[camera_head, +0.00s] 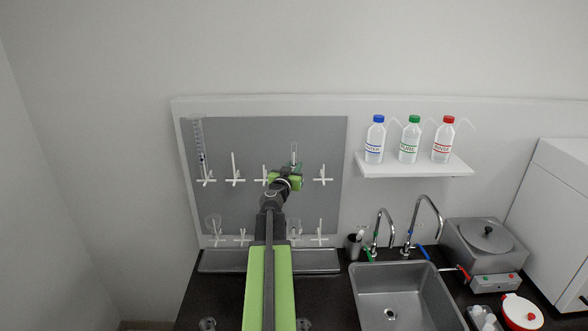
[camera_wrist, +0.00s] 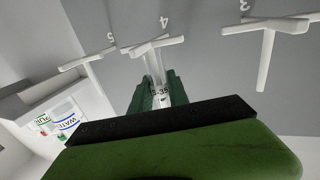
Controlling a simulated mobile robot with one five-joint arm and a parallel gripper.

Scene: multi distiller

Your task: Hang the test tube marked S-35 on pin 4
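The test tube (camera_wrist: 160,92), its label reading S-35, is between the green fingers of my gripper (camera_wrist: 158,95) in the wrist view. The fingers appear to close on both its sides. Its far end reaches up to the white pin 4 (camera_wrist: 174,41); whether the pin is inside the tube or behind it I cannot tell. In the head view the clear tube (camera_head: 294,152) stands upright above my gripper (camera_head: 294,172), in front of the grey pegboard (camera_head: 245,145). My gripper hides pin 4 there.
Pin 3 (camera_wrist: 266,50) and pin 5 (camera_wrist: 88,60) flank pin 4 and look bare. A graduated tube (camera_head: 199,140) hangs at the upper left, and glassware (camera_head: 214,224) on the lower row. Bottles (camera_head: 409,143) stand on a shelf at right. A sink (camera_head: 405,295) lies below.

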